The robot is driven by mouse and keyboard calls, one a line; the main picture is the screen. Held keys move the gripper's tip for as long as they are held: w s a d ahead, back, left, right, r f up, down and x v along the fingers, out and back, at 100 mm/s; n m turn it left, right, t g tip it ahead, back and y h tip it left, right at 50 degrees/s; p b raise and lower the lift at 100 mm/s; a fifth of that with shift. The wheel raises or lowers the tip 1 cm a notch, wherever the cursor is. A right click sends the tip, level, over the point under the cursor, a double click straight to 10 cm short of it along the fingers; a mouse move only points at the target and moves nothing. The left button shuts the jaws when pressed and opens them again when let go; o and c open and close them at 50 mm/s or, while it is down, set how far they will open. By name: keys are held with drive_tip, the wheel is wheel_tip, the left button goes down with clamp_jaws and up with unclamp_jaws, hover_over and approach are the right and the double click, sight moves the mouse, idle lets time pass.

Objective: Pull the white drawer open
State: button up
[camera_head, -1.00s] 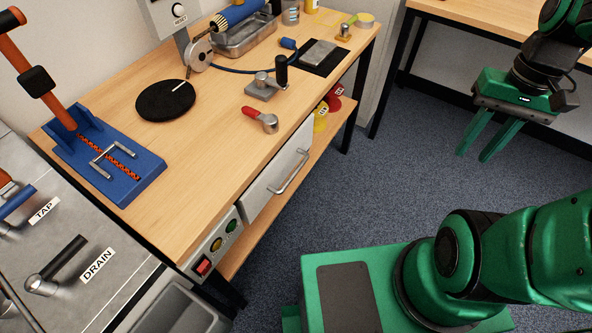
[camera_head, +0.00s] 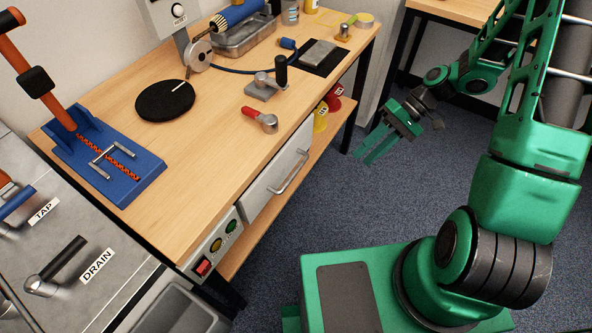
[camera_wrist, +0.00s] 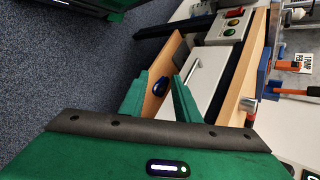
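The white drawer (camera_head: 268,192) sits under the front edge of the wooden workbench, its front looking flush with the bench. A silver bar handle (camera_head: 290,172) runs along its front. In the wrist view the drawer (camera_wrist: 210,72) shows beyond my fingers, its handle (camera_wrist: 193,71) near the right fingertip in the picture. My gripper (camera_head: 365,156) is in front of the bench, to the right of the drawer and apart from it. In the wrist view my gripper (camera_wrist: 161,82) has its two green fingers spread with nothing held between them.
A control box with red, yellow and green buttons (camera_head: 217,245) is left of the drawer. A lower shelf (camera_head: 255,240) runs beneath it. A red-handled tool (camera_head: 262,120) lies on the bench above. Blue-grey floor (camera_head: 335,205) in front of the drawer is clear.

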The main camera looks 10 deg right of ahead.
sight(296, 170)
drive_tip(key=a+f+y, duration=0.2)
drive_tip(key=a, duration=0.4)
drive_tip(key=a+f+y, duration=0.3)
drive_tip(key=a, duration=0.4)
drive_tip(key=w+a+f+t+y, duration=0.1)
drive_tip(key=a+f+y, duration=0.1)
drive_tip(key=a, duration=0.5)
drive_tip(key=shift+f, duration=0.6)
drive_tip(key=shift+d+m, duration=0.1)
drive_tip(key=shift+m, duration=0.2)
clamp_jaws()
